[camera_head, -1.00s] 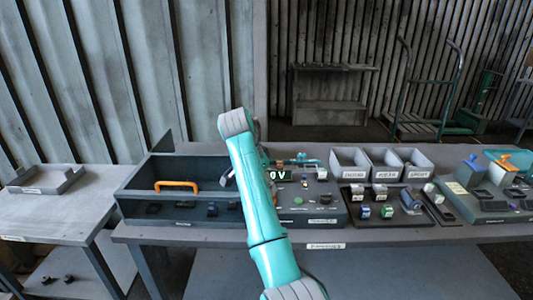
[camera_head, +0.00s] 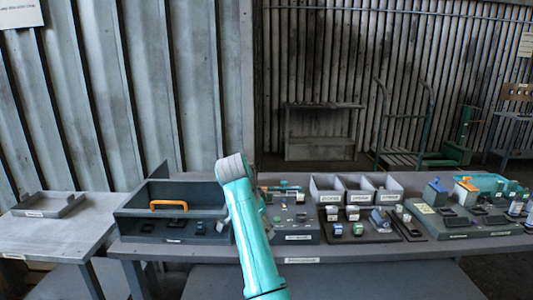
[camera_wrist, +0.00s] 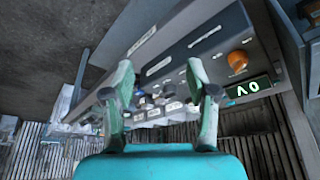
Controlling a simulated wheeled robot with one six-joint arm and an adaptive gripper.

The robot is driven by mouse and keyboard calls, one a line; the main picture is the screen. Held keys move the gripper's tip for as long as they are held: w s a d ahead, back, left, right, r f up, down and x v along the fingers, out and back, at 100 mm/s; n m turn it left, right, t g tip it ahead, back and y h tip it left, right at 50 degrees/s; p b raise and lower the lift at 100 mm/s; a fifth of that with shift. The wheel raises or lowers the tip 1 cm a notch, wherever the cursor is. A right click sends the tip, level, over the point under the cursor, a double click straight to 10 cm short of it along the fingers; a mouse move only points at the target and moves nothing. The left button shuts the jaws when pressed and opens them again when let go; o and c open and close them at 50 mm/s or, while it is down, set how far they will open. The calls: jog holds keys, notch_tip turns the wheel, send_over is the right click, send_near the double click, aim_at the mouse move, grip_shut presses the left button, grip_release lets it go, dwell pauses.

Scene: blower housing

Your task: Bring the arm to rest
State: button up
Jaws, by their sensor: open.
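My gripper (camera_wrist: 159,65) shows in the wrist view with its two fingers apart and nothing between them. Beyond the fingers, tilted in that view, is a grey panel (camera_wrist: 205,55) with an orange knob (camera_wrist: 238,60) and a lit green display (camera_wrist: 248,90). In the head view my teal arm (camera_head: 250,240) rises from the bottom centre to a grey joint cap, in front of the bench. The arm hides most of the gripper there and part of the panel (camera_head: 300,228).
The long bench (camera_head: 345,247) carries a dark open box (camera_head: 130,212) with an orange handle (camera_head: 168,205), grey bins (camera_head: 325,196), a dark tray of small parts and a fixture (camera_head: 465,230) at right. A side table (camera_head: 50,240) holds a shallow tray (camera_head: 48,212). A trolley (camera_head: 405,155) stands behind.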

jog(key=s+d+f+n+t+y, duration=0.1)
jog(key=s+d+f+n, duration=0.2)
jog(key=f, duration=1)
jog(key=s+d+f+t, duration=0.2)
jog(key=s+d+f, duration=0.15)
jog(key=f, duration=1.05)
jog(key=s+d+f+n+t+y, duration=0.1)
jog(key=s+d+f+n, duration=0.1)
jog(key=s+d+f, duration=0.4)
jog(key=s+d+f+n+t+y, duration=0.1)
jog(key=s+f, duration=0.6)
jog(key=s, duration=0.4)
jog(key=s+d+r+n+t, duration=0.1)
jog(key=s+d+r+t, duration=0.1)
jog(key=s, duration=1)
jog(key=s+d+r+n+t, duration=0.1)
jog(key=s+d, duration=0.2)
jog(key=s, duration=0.8)
jog(key=s+d+r+n+t, duration=0.1)
jog(key=s+r+t, duration=0.2)
jog(key=s+r, duration=1.4)
notch_tip(320, 180, up, 3)
jog(key=shift+d+t, duration=0.2)
jog(key=shift+t, duration=0.1)
